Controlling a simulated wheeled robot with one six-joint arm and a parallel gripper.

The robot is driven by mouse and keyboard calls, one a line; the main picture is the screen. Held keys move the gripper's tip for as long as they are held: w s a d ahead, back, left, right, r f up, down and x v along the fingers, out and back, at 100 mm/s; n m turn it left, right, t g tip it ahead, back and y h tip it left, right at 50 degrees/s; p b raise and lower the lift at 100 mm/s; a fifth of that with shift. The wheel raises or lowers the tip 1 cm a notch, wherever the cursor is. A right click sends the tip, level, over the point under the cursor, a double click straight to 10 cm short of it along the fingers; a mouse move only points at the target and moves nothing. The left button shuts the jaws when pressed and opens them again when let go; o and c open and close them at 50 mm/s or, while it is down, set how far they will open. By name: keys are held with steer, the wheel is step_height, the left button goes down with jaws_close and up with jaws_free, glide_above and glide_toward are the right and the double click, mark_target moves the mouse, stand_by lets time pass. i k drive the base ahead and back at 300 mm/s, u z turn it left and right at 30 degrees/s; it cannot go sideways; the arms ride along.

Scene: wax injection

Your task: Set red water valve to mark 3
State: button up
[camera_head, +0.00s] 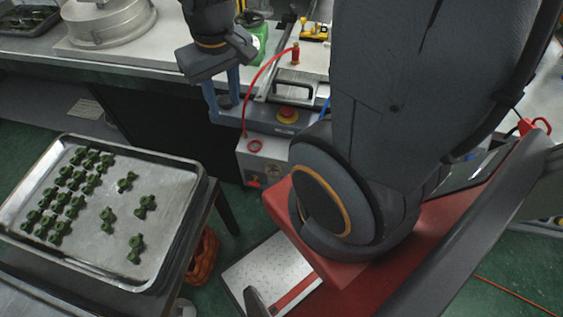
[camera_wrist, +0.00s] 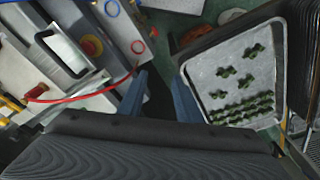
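A red ring-shaped dial, which looks like the red water valve (camera_head: 254,146), sits on the front of a pale machine box (camera_head: 262,165). The valve also shows in the wrist view (camera_wrist: 138,46), above and left of my fingertips; its marks are too small to read. My gripper (camera_head: 224,110) hangs in front of the bench edge, up and left of the valve in the head view. Its two blue fingers are apart with nothing between them, as the wrist view also shows (camera_wrist: 160,78). The fingers do not touch the valve.
A red hose (camera_head: 246,98) runs down to the box near the valve. A red emergency button (camera_head: 288,114) is above it. A blue ring dial (camera_wrist: 112,8) shows in the wrist view. A tray (camera_head: 103,248) of green parts stands at the left.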

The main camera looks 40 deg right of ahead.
mark_target(253, 183)
steer(key=u, duration=0.4)
steer(key=k, duration=0.7)
steer(key=z, duration=1.4)
